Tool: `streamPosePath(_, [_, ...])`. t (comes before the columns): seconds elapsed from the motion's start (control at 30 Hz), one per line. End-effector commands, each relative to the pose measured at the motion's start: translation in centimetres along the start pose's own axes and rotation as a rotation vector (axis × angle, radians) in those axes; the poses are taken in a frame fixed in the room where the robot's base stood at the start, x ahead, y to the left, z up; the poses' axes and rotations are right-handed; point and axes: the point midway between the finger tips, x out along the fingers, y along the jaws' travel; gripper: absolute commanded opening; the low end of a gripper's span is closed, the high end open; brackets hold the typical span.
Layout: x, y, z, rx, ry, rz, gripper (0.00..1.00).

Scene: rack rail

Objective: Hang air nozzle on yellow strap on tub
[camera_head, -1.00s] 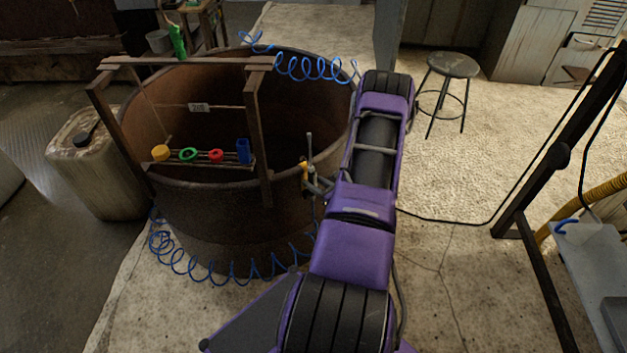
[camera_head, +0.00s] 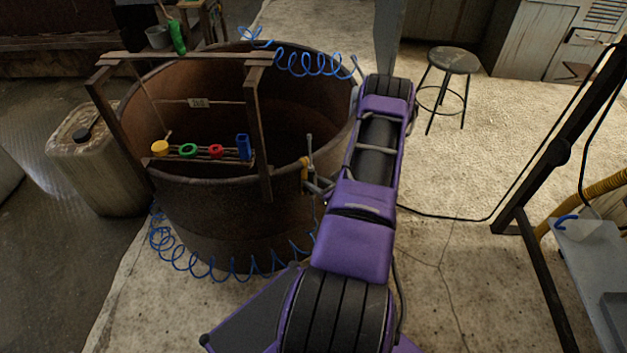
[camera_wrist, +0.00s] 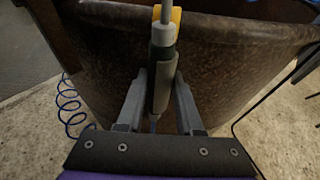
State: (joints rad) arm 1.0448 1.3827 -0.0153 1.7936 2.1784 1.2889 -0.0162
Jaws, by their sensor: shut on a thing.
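The tub (camera_head: 190,222) is a large, round, rusty brown vessel left of my arm. A small yellow strap (camera_head: 304,166) sits at its rim on the near right side. It also shows in the wrist view (camera_wrist: 176,15), partly hidden behind the nozzle. My gripper (camera_head: 318,188) is at the outside of the tub wall beside the strap. In the wrist view my gripper (camera_wrist: 160,84) is shut on the air nozzle (camera_wrist: 162,62), a grey upright body with a thin tube on top. The nozzle tube (camera_head: 309,148) stands above the rim. I cannot tell whether nozzle and strap touch.
A wooden frame (camera_head: 185,60) spans the tub, with a shelf of coloured items (camera_head: 215,152). A blue coiled hose (camera_head: 190,265) loops around the tub's foot. A jerrycan (camera_head: 95,170) stands left, a stool (camera_head: 453,62) back right. Floor right of my arm is mostly clear.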

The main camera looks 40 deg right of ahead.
Motion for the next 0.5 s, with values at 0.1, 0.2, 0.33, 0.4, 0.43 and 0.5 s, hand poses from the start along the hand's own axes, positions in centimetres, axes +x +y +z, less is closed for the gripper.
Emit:
streamPosePath(0.1, [0.01,-0.03,0.07,-0.001,-0.002,0.000,0.08])
streamPosePath(0.2, [0.01,-0.03,0.07,-0.001,-0.002,0.000,0.42])
streamPosePath(0.33, [0.01,-0.03,0.07,-0.001,-0.001,0.000,0.66])
streamPosePath(0.4, [0.00,-0.02,0.06,-0.001,-0.001,0.000,0.70])
streamPosePath(0.43, [0.00,-0.02,0.05,-0.001,-0.001,0.000,0.70])
streamPosePath(0.5, [0.00,-0.02,0.05,-0.001,-0.001,0.000,0.70])
